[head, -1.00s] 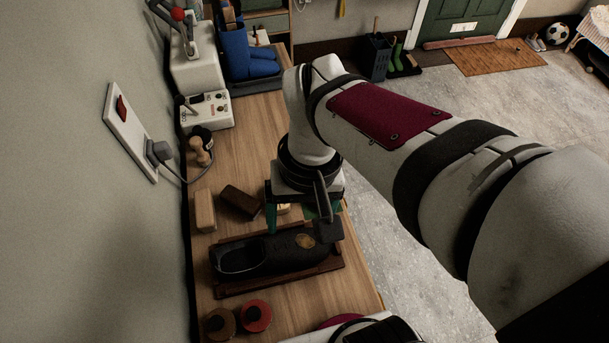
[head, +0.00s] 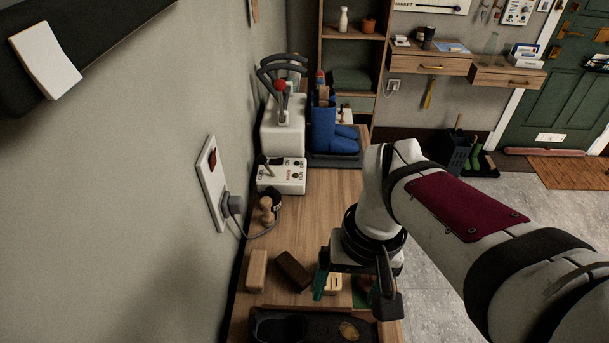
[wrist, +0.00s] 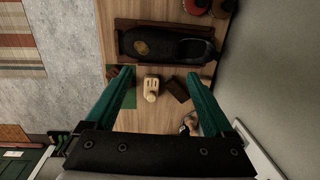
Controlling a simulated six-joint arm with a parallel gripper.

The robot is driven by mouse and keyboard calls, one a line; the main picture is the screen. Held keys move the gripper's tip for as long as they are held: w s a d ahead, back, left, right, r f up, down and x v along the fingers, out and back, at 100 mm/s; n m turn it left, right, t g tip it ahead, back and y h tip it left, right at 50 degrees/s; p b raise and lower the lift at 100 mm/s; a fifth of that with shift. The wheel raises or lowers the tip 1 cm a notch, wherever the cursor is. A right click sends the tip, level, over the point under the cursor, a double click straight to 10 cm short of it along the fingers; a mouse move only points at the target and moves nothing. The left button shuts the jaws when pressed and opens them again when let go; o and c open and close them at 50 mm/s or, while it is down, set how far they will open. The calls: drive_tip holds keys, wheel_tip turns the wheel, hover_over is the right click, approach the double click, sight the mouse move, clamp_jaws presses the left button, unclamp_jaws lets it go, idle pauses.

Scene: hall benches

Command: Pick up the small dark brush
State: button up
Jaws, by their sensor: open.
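A small dark brown block (head: 293,270), which looks like the dark brush, lies slantwise on the wooden bench. It also shows in the wrist view (wrist: 176,90), close to the right-hand finger; its bristles cannot be made out. My gripper (head: 343,285) hangs over the bench to the right of the brush in the head view. In the wrist view my gripper (wrist: 160,77) is open, its green fingers apart and empty. A small cream slotted piece (wrist: 151,86) shows between the fingers, left of the brush. The right-hand finger partly hides the bench there.
A pale wooden block (head: 256,270) lies left of the brush. A dark shoe (wrist: 165,47) lies on a brown tray (wrist: 128,24). A wooden-handled item (head: 266,211), a switch box (head: 282,177) and blue boots (head: 323,130) stand farther back. Bench (head: 325,205) is clear behind the blocks.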

drive_tip(key=w+a+f+n, duration=0.2)
drive_tip(key=w+a+n, duration=0.15)
drive_tip(key=w, duration=0.35)
drive_tip(key=n+h, duration=0.1)
drive_tip(key=n, duration=0.5)
hover_over(293, 267)
wheel_tip(293, 267, down, 4)
drive_tip(key=f, duration=0.1)
drive_tip(key=shift+m, duration=0.25)
wheel_tip(293, 267, down, 15)
drive_tip(key=shift+f, duration=0.1)
clamp_jaws()
